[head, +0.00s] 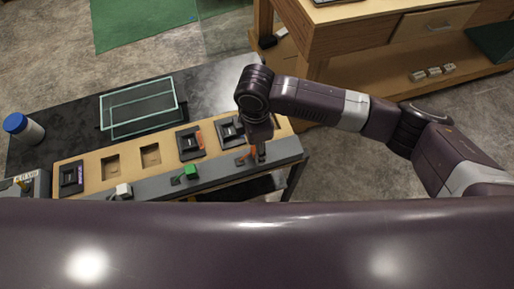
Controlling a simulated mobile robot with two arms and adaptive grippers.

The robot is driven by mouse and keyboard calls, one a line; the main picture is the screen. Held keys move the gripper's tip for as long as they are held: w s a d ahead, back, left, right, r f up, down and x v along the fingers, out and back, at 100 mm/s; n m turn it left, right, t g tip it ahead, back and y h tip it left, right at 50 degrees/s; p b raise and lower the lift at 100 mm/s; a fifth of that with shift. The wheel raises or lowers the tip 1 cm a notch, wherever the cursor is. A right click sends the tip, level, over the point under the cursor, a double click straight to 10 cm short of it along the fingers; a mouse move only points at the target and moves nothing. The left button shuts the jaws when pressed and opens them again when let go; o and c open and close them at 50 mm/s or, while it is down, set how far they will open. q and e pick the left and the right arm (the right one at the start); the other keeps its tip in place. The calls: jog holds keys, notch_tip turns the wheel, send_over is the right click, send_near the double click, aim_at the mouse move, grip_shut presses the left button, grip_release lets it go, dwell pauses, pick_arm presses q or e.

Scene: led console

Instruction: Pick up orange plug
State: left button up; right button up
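The orange plug (242,158) is small and sits on the grey front strip of the console (217,179), near its right end. My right arm reaches in from the right and bends down over that end. My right gripper (261,155) points down just to the right of the orange plug, very close to it. Whether they touch, and whether the fingers are open or shut, is too small to tell. The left gripper is not in view.
A green plug (190,173) and a white plug (123,190) sit on the same strip to the left. Behind are dark modules (190,142) and empty square recesses (150,155) in the wooden panel. A glass frame (140,121) and a blue-capped bottle (30,132) stand farther back.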

jog(key=shift+f, duration=0.9)
jog(key=shift+c, duration=0.3)
grip_shut()
jog(key=shift+r, duration=0.1)
